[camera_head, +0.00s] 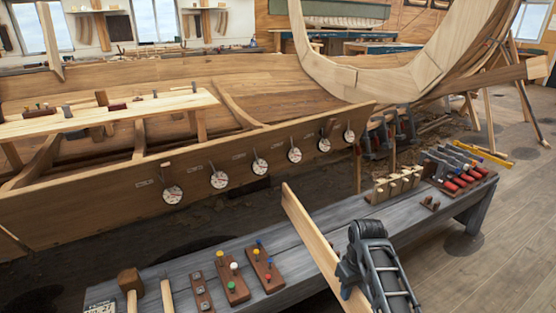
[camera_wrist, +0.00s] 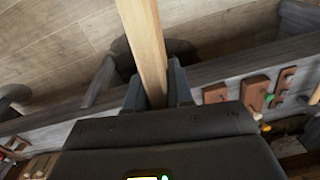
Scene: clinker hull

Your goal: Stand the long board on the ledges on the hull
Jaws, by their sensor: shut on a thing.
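The long board (camera_head: 308,228) is a pale, narrow wooden plank. It slants over the grey bench in the head view, its far end pointing toward the hull (camera_head: 100,212). My gripper (camera_head: 349,271) is shut on the board near its lower part. In the wrist view the board (camera_wrist: 145,35) runs up out of the picture from between the fingers of my gripper (camera_wrist: 158,92). The hull's wooden side carries a row of round dials with small tags. I cannot clearly make out the ledges. The board is apart from the hull.
The grey bench (camera_head: 345,217) lies between me and the hull. It holds peg blocks (camera_head: 233,282), a mallet (camera_head: 130,285), a clamp rack (camera_head: 395,187) and red-handled tools (camera_head: 460,172). A tall curved timber (camera_head: 405,75) rises at the hull's right end. Floor at right is mostly clear.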

